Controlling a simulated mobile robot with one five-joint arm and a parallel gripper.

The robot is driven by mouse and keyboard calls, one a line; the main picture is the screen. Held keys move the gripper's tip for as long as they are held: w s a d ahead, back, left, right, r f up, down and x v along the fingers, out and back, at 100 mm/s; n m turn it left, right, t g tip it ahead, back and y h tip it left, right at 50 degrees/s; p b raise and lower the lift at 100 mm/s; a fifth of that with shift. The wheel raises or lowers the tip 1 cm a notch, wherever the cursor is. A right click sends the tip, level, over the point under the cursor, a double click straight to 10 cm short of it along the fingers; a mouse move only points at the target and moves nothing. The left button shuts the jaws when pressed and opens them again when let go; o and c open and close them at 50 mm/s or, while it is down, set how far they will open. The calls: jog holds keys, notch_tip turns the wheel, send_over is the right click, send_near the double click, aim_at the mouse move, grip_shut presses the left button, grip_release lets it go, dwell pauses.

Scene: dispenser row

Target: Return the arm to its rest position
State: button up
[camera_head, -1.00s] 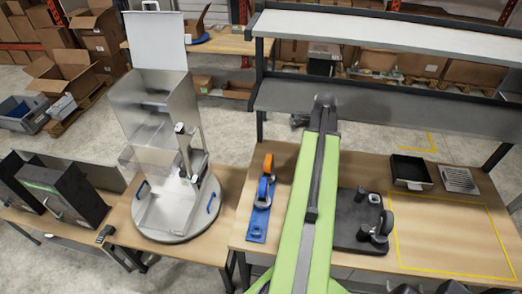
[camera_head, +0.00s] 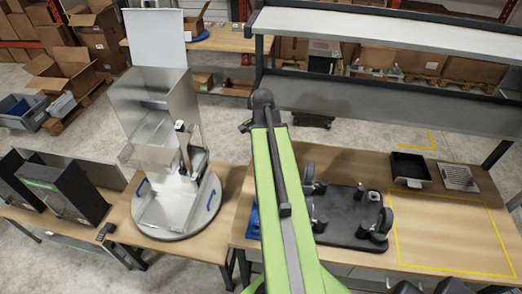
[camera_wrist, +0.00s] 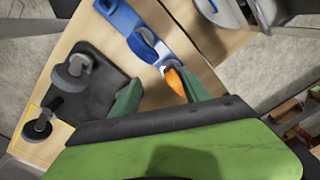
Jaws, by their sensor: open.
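My green arm (camera_head: 275,190) reaches forward over the middle table in the head view, its elbow near the shelf edge. My gripper shows in the wrist view (camera_wrist: 160,92) as two green fingers, spread apart and empty. Below them lies a blue tool holder (camera_wrist: 122,16) with an orange-tipped tool (camera_wrist: 175,82), which looks apart from the fingers. In the head view, my arm hides most of the blue holder (camera_head: 252,222), and the gripper itself is not clearly visible.
A black plate with round fixtures (camera_head: 350,218) sits right of my arm. A black tray (camera_head: 410,170) and a yellow-taped free area (camera_head: 455,235) lie farther right. A clear-sided dispenser (camera_head: 155,120) stands left on a round base. A grey shelf (camera_head: 390,110) spans behind.

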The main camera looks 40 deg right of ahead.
jog(key=shift+w+a, duration=0.1)
jog(key=shift+a, duration=0.05)
dwell(0.3)
jog(key=w+a+f+n+b, duration=0.2)
jog(key=w+a+f+b, duration=0.3)
jog(key=a, duration=0.4)
jog(key=w+a+f+n+b, duration=0.2)
jog(key=w+a+f+b, duration=0.1)
jog(key=a+f+b, duration=0.5)
jog(key=a+f+n+b, duration=0.4)
jog(key=a+n, duration=0.2)
jog(key=a, duration=0.3)
jog(key=s+a+f+n+b, duration=0.1)
jog(key=a+f+n+b, duration=0.3)
jog(key=a+n, duration=0.3)
jog(key=a, duration=0.3)
